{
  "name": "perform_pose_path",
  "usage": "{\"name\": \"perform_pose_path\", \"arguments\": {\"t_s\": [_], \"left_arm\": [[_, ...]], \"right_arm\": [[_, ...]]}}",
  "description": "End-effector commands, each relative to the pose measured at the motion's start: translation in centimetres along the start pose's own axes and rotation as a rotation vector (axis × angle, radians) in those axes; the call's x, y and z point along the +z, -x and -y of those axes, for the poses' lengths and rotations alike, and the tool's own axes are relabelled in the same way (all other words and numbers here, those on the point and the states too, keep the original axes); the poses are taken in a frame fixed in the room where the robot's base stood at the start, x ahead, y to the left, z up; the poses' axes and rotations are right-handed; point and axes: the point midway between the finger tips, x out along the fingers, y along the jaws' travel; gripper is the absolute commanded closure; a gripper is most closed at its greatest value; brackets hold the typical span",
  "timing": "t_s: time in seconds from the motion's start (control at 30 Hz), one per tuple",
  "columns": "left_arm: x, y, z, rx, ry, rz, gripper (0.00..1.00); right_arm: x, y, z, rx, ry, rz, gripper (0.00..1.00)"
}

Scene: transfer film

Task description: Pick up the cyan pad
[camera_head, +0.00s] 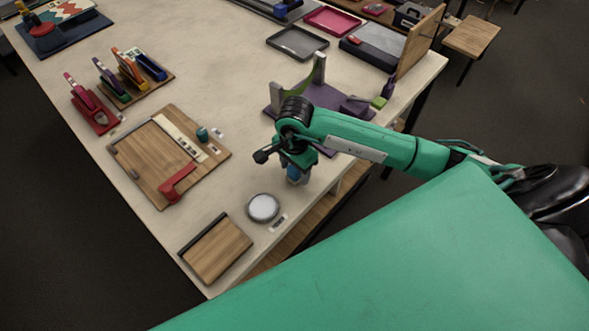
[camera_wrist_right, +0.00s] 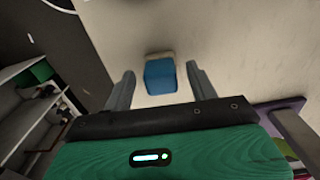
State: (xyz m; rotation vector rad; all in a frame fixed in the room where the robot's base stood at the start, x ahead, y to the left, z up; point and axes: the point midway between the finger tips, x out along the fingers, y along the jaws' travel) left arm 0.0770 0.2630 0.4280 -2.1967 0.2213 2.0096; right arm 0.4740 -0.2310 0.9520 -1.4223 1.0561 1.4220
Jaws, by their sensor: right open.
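A small blue block with a pale edge, which looks like the cyan pad (camera_wrist_right: 160,77), sits on the table between the fingers of my right gripper (camera_wrist_right: 160,82) in the right wrist view. Visible gaps separate it from both fingers, so the gripper is open around or just above it. In the head view, the blue pad (camera_head: 295,175) shows partly under the right gripper (camera_head: 297,167), near the table's right edge. The gripper hides much of it. My left gripper is not in view.
A round white-topped dish (camera_head: 263,208) and a wooden board (camera_head: 215,250) lie nearer the front. A wooden tray (camera_head: 150,165) with a red piece and a small teal object (camera_head: 202,134) lies left. A purple stand (camera_head: 325,97) is behind my arm.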

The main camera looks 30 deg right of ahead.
Motion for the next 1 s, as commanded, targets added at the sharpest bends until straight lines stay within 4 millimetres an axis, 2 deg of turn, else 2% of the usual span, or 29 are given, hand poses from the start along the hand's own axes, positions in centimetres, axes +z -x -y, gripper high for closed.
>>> {"name": "perform_pose_path", "arguments": {"t_s": [0.27,0.5,0.83,1.0], "left_arm": [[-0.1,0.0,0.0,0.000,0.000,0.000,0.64],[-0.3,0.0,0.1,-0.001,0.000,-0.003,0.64],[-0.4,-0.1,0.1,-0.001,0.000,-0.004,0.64],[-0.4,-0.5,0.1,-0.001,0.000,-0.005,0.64]], "right_arm": [[0.0,-0.3,0.0,-0.002,0.000,0.000,0.44],[0.0,-0.3,0.0,-0.001,0.000,0.000,0.90],[0.0,-0.1,0.1,-0.002,0.000,0.000,0.90],[0.0,1.1,0.2,-0.005,-0.001,0.000,0.90]]}}
